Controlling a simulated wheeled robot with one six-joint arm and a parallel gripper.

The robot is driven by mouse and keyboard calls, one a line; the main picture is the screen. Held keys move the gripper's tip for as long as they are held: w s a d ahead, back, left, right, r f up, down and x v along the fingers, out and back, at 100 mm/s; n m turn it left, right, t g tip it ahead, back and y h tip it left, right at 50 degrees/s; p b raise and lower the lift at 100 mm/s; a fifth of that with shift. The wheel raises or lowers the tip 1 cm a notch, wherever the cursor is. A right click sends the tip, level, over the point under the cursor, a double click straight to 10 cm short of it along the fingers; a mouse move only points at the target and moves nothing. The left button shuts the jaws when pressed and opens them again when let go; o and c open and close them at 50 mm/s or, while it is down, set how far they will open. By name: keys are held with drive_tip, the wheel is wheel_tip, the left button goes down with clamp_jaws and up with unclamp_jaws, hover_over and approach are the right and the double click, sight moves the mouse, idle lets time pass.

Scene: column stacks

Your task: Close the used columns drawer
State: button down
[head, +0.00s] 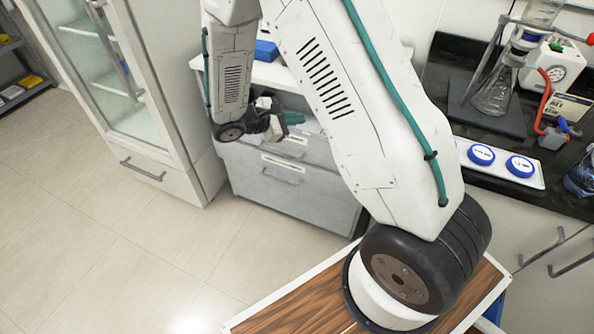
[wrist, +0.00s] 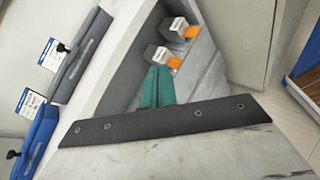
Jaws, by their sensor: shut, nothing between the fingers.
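A white cabinet with grey drawers stands at the centre of the head view. The lower drawer front (head: 292,198), with a bar handle and a pale label, sticks out and looks open; I cannot read its label. My gripper (head: 296,118) hangs just above the drawers. Its teal fingers are together and empty, and they also show in the wrist view (wrist: 157,86). Beyond them in the wrist view are two pale blocks with orange ends (wrist: 172,57), which look to be inside a grey recess. Whether the fingers touch the drawer is hidden.
A glass-fronted cabinet (head: 120,80) stands to the left. A black bench (head: 520,205) at right holds a flask stand and a white tray with blue-rimmed discs. Grey and blue holders (wrist: 36,140) with tags show in the wrist view. The tiled floor at left is clear.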

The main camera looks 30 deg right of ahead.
drive_tip(key=w+a+f+n+t, duration=0.1)
drive_tip(key=w+f+n+t, duration=0.15)
drive_tip(key=f, duration=0.45)
drive_tip(key=w+a+f+n+t, duration=0.1)
drive_tip(key=f+n+t, duration=0.15)
drive_tip(key=f, duration=0.45)
drive_tip(key=n+t+y, duration=0.1)
drive_tip(key=n+t, duration=0.2)
drive_tip(key=n, duration=0.4)
approach(300, 164)
drive_tip(key=d+f, duration=0.1)
drive_tip(key=w+d+f, duration=0.1)
drive_tip(key=d, duration=0.1)
drive_tip(key=w+d, duration=0.1)
drive_tip(key=shift+w+d+f, duration=0.15)
drive_tip(key=shift+d+f, duration=0.1)
drive_tip(key=shift+f, duration=0.15)
drive_tip(key=shift+w+d+y, duration=0.3)
drive_tip(key=shift+w+d, duration=0.1)
drive_tip(key=shift+d, duration=0.1)
drive_tip(key=shift+d, duration=0.1)
drive_tip(key=shift+w+d, duration=0.55)
drive_tip(key=shift+d, duration=0.2)
drive_tip(key=shift+r, duration=0.15)
drive_tip(key=shift+w, duration=0.1)
drive_tip(key=shift+a, duration=0.1)
